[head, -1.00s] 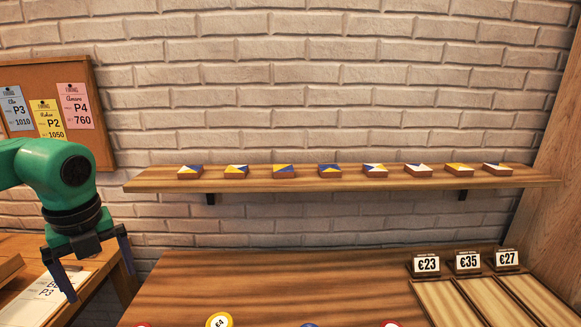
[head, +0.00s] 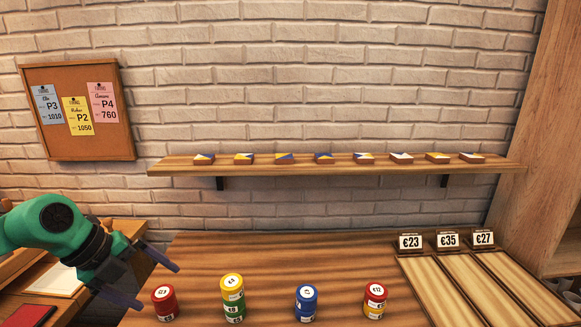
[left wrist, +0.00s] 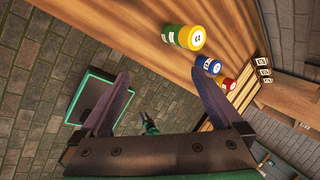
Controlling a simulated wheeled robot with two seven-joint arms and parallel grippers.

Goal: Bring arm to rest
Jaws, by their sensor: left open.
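My left gripper (head: 148,279) comes in from the left in the head view, green with dark fingers. It is open and empty, at the left edge of the wooden table (head: 262,262), near the red-topped stack of pots (head: 165,302). In the left wrist view, the two fingers (left wrist: 165,105) are spread apart with nothing between them. Beyond the fingers lies the tiled floor (left wrist: 45,60).
Stacked pots stand along the table front: yellow-topped (head: 232,298), blue-topped (head: 306,303) and red-topped (head: 375,300). Price signs (head: 447,240) head wooden lanes at the right. A wall shelf (head: 340,170) holds several painted tiles. A lower side table (head: 75,262) stands left.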

